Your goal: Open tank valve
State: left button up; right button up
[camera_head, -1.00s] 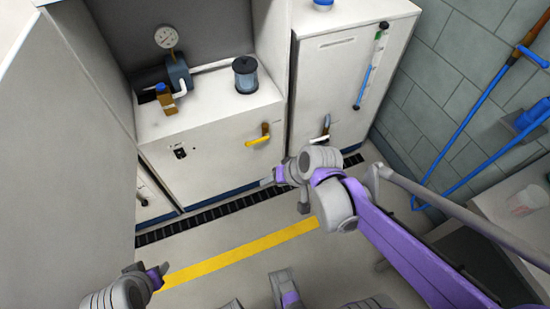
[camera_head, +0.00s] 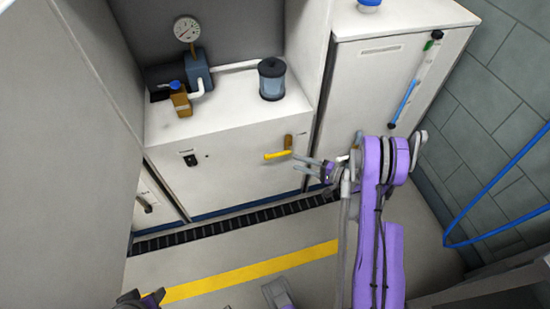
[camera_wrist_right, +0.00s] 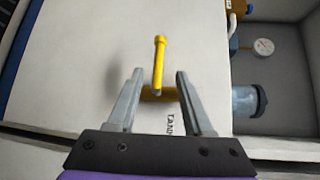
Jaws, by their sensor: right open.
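The tank valve has a yellow lever (camera_head: 277,155) on a brass body, on the front of a white cabinet (camera_head: 235,170). The lever points left in the head view. In the right wrist view the lever (camera_wrist_right: 159,62) stands between the open fingers of my right gripper (camera_wrist_right: 159,74), with a gap on each side. In the head view my right gripper (camera_head: 306,165) is just right of the lever. The brass body and part of a "TANK" label show behind the fingers. Only a bit of my left gripper (camera_head: 140,299) shows at the bottom left edge; its jaws are unclear.
A pressure gauge (camera_head: 187,30) on a pump and a dark-lidded clear canister (camera_head: 272,80) stand on the cabinet top. A taller white cabinet (camera_head: 385,95) with a blue level tube stands to the right. A floor grate (camera_head: 235,222) and yellow floor stripe (camera_head: 250,272) lie in front.

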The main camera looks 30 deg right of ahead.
aim_at(276, 154)
jog(key=x, duration=1)
jog(key=shift+w+a+f, duration=0.1)
jog(key=shift+w+f, duration=0.1)
jog(key=shift+w, duration=0.05)
grip_shut()
dwell(1.1)
